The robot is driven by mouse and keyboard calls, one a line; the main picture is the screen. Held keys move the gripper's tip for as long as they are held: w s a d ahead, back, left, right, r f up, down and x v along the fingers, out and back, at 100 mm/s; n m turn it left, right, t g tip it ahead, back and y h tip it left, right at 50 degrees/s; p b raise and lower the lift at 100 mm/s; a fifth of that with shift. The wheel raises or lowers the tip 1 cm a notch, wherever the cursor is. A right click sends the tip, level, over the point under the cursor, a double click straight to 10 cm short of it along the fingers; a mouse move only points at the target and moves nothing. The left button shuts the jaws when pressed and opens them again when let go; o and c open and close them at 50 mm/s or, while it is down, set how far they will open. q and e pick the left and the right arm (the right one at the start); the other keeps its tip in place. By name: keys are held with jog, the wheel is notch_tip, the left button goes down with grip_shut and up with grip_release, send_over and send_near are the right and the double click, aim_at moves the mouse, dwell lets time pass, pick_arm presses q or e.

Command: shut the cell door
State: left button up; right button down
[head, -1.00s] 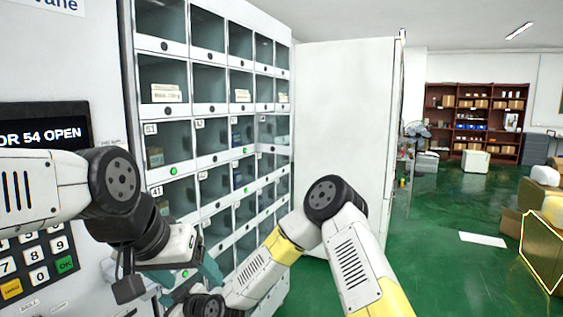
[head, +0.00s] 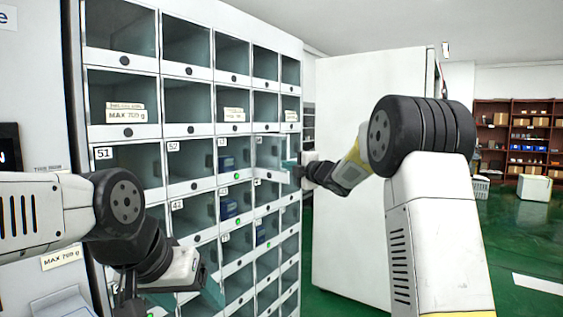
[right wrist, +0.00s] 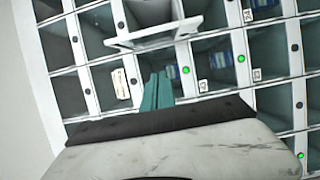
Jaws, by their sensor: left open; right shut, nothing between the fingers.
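The open cell door (head: 268,153), a clear pane in a pale frame, stands out from the cabinet's front in the head view. In the right wrist view the door (right wrist: 152,38) juts out at the top, just beyond my fingers. My right gripper (head: 289,166) is shut and empty beside the door's right side; its teal fingers (right wrist: 158,92) also show in the right wrist view. Whether they touch the door I cannot tell. My left gripper (head: 212,290) is open and empty, low in front of the cabinet's left columns.
The cabinet (head: 190,132) has rows of clear-fronted cells, some holding blue boxes (head: 228,208) or pale packets. A tall white panel (head: 345,200) stands to its right, behind my right arm. Green floor (head: 525,240) lies open at the right.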

aim_at(279, 161)
jog(key=w+a, duration=0.1)
jog(key=w, duration=0.2)
jog(key=w+a, duration=0.1)
jog(key=w, duration=0.3)
jog(key=w+a, duration=0.1)
jog(key=w, duration=0.2)
jog(key=shift+w+f, duration=0.1)
jog(key=shift+w, duration=0.2)
jog(key=shift+w+d, duration=0.3)
jog(key=shift+d, duration=0.1)
